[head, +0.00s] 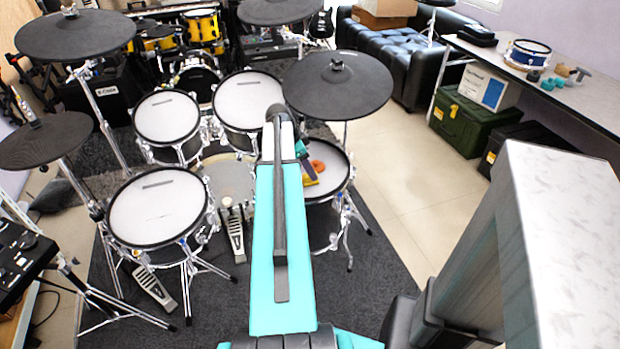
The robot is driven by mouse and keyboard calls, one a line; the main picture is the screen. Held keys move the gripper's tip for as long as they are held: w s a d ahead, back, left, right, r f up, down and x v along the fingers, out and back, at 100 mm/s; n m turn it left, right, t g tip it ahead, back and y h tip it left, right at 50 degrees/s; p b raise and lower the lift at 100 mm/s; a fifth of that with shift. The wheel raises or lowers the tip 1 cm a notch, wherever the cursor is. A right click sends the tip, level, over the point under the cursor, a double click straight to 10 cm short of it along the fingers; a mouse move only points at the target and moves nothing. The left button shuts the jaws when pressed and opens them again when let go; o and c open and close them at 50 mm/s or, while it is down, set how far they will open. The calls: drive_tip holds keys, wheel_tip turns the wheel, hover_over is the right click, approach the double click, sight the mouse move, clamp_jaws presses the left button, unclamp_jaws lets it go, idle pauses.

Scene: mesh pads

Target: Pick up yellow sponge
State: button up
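A small yellow piece (311,182), which may be the sponge, lies on the white head of the right floor drum (333,187). It is partly hidden by my turquoise arm and by a small red and teal part at the arm's far end. An orange round thing (318,165) is just beside it. My gripper (303,154) shows only as a small dark and teal bit at the right of the arm, close to the yellow piece. Its fingers cannot be made out, nor whether it touches anything.
A dark cymbal pad (338,85) hangs above and behind the floor drum. Mesh drums (157,207) and stands crowd the left. A white-topped block (565,230) stands at the right front.

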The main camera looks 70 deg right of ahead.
drive_tip(key=shift+x, duration=2.1)
drive_tip(key=shift+w+a, duration=0.1)
drive_tip(key=shift+w, duration=0.05)
drive_tip(key=c, duration=1.1)
